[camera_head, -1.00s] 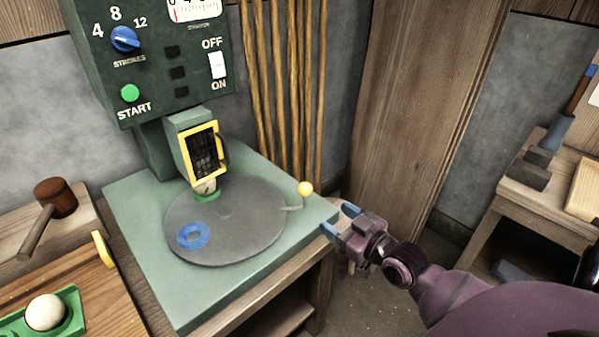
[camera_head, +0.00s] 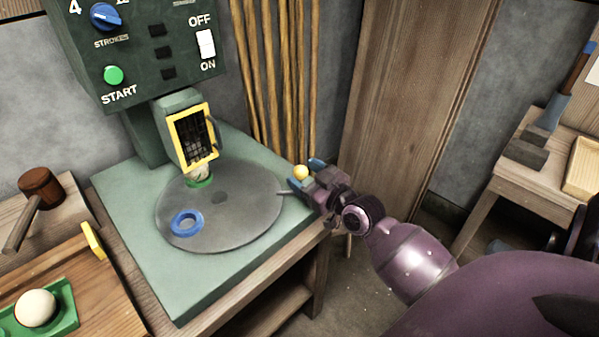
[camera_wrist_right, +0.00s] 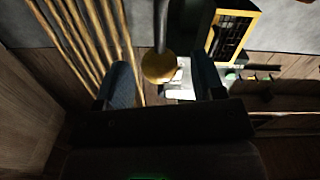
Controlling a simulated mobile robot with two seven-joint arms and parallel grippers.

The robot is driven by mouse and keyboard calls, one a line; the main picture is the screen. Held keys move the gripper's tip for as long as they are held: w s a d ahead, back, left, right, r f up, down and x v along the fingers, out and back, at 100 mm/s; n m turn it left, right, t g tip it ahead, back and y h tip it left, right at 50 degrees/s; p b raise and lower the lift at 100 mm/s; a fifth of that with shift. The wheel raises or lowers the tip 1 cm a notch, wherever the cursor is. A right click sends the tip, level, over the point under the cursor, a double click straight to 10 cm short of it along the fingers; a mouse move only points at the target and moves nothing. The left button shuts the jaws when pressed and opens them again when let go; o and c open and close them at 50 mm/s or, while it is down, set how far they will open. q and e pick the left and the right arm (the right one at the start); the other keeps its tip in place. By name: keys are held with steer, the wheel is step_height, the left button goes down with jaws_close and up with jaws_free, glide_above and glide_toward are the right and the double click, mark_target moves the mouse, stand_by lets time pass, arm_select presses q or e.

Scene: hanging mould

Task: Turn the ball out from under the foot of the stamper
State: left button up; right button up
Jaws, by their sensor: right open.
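The stamper (camera_head: 135,70) is a dark green machine. Its foot is hidden behind the yellow-framed guard (camera_head: 194,138). A pale ball (camera_head: 201,173) sits in a green ring at the back of the grey turntable (camera_head: 240,205), under the guard. A blue ring (camera_head: 186,223), empty, is at the turntable's front left. A lever ending in a yellow knob (camera_head: 300,172) sticks out at the right. My right gripper (camera_head: 307,175) is open at the knob. In the right wrist view the knob (camera_wrist_right: 160,67) shows between the spread fingers, with gaps on both sides. My left gripper is not in view.
At left, another pale ball (camera_head: 36,308) rests in a green tray (camera_head: 65,318), near a mallet (camera_head: 38,190). A START button (camera_head: 114,75) and ON/OFF switch (camera_head: 206,44) are on the panel. Poles (camera_head: 283,80) and a wooden post (camera_head: 400,90) stand behind my right gripper.

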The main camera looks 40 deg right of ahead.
steer(key=shift+w, duration=0.85)
steer(key=c, duration=0.6)
jaws_close()
